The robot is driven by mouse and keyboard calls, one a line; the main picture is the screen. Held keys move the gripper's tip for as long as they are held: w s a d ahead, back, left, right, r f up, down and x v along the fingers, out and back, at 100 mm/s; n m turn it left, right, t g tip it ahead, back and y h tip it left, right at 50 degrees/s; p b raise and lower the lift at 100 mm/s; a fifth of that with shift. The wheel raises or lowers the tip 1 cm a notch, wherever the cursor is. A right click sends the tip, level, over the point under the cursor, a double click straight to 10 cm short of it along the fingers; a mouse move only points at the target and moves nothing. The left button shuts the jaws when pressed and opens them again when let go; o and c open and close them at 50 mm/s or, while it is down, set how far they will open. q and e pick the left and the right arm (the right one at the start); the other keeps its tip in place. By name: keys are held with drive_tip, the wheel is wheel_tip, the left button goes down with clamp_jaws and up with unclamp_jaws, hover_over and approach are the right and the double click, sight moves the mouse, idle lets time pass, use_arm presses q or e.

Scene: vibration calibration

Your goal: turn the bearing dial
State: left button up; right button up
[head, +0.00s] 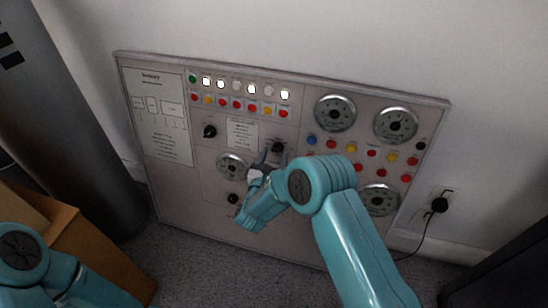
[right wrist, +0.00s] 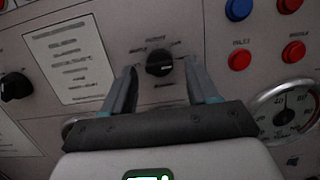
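The panel (head: 215,215) leans against the wall and carries several black knobs. One black dial (right wrist: 159,63) sits between the fingers of my right gripper in the right wrist view; it also shows in the head view (head: 278,146). My right gripper (head: 268,157) is open, with one finger on each side of this dial. The fingers look apart from it, with a gap on both sides. The small lettering around the dial is too blurred to tell whether it names the bearing. My left arm shows at the lower left of the head view, but its gripper is out of view.
Another black knob (head: 210,131) is left of the dial, and one (head: 233,198) is below. Round gauges (head: 335,113) and coloured buttons fill the right side. A cardboard box (head: 85,240) and a grey cylinder (head: 60,110) stand at left. A plug (head: 439,205) is at right.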

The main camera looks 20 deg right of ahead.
drive_tip(key=c, duration=1)
drive_tip(key=shift+f+n, duration=0.1)
drive_tip(key=shift+n, duration=0.2)
drive_tip(key=shift+n+b, duration=0.5)
drive_tip(key=shift+n, duration=0.4)
drive_tip(key=shift+s+d+n+y, duration=0.1)
drive_tip(key=shift+n+y, duration=0.3)
drive_tip(key=shift+n, duration=0.6)
drive_tip(key=shift+d+n+t+y+b, duration=0.15)
drive_tip(key=shift+n+y+b, duration=0.2)
drive_tip(key=shift+n, duration=1.1)
drive_tip(key=shift+n+t+y+b, duration=0.2)
drive_tip(key=shift+n+y, duration=0.25)
drive_tip(key=shift+n, duration=1)
drive_tip(key=o, duration=1.1)
drive_tip(key=shift+r, duration=0.2)
drive_tip(key=shift+c, duration=0.2)
